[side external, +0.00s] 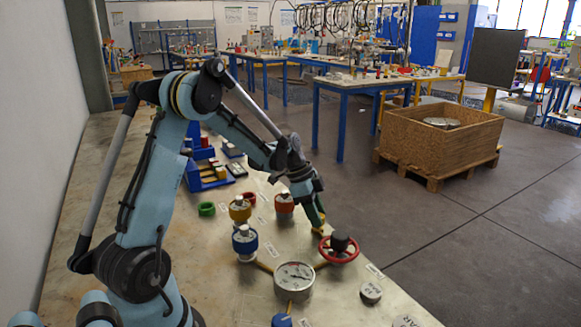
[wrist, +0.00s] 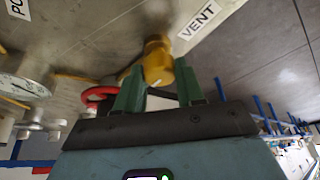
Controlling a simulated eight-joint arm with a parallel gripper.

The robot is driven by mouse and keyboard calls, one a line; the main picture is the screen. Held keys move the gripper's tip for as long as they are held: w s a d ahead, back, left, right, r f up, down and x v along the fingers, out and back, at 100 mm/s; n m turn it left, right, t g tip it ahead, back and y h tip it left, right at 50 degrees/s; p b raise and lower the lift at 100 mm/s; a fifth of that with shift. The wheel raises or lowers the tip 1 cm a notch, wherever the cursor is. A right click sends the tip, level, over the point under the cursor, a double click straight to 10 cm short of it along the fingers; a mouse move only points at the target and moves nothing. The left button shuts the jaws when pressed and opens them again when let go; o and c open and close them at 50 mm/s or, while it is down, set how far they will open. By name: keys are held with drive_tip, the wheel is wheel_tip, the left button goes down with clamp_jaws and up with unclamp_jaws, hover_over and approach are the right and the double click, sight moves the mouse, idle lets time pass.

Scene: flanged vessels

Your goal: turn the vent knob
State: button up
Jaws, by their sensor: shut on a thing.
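The vent knob is a yellow knob (wrist: 158,62) beside the VENT label (wrist: 198,20) in the wrist view. A pale line marks its end. In the side view only a bit of the yellow knob (side external: 320,230) shows below my fingers. My gripper (wrist: 160,84) has one green finger on each side of the knob and is shut on it. In the side view my gripper (side external: 319,216) reaches down to the panel, just behind the red handwheel (side external: 338,250). The contact faces between fingers and knob are partly hidden.
A round gauge (side external: 294,280) sits in front on the panel, with the blue valve (side external: 245,243), yellow valve (side external: 240,210) and red valve (side external: 284,204) to its left and behind. The red handwheel (wrist: 98,96) is close to my left finger in the wrist view. Blue bins (side external: 208,174) stand farther back.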

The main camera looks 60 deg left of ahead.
drive_tip(key=o, duration=1)
drive_tip(key=shift+r, duration=0.1)
drive_tip(key=v, duration=1.2)
drive_tip(key=shift+d, duration=0.1)
drive_tip(key=shift+s+d+n+t+y, duration=0.6)
drive_tip(key=shift+s+d+n, duration=1)
drive_tip(key=shift+d, duration=1.75)
drive_tip(key=shift+s+d+n+t+y, duration=0.65)
drive_tip(key=shift+s+d+n, duration=0.95)
drive_tip(key=shift+d, duration=1.75)
drive_tip(key=shift+s+d+n+t+y, duration=0.6)
drive_tip(key=shift+s+d+n, duration=1)
drive_tip(key=shift+d, duration=1.8)
